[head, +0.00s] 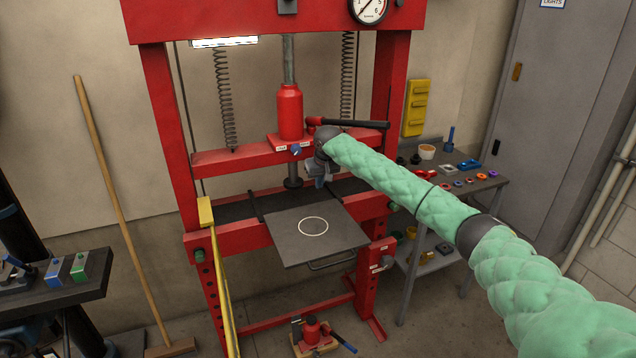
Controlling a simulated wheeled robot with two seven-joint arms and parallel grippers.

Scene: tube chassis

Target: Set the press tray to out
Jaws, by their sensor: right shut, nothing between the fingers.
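The red press (160,130) stands in the middle of the head view. Its tray (283,245) is a flat grey plate with a white ring mark, sticking out toward me past the red front beam. A dark bar handle (332,263) shows under the tray's front edge. My right gripper (320,184) is shut and empty, above the back part of the tray and just right of the press ram (293,184). I cannot tell if it touches anything. My right arm hides part of the press's right side. My left gripper is not in view.
A red bottle jack (290,112) sits on the press's upper beam, with a black lever (350,125) to its right. A broom (120,215) and a yellow bar (222,290) stand at left. A small bench (480,184) with parts is at right.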

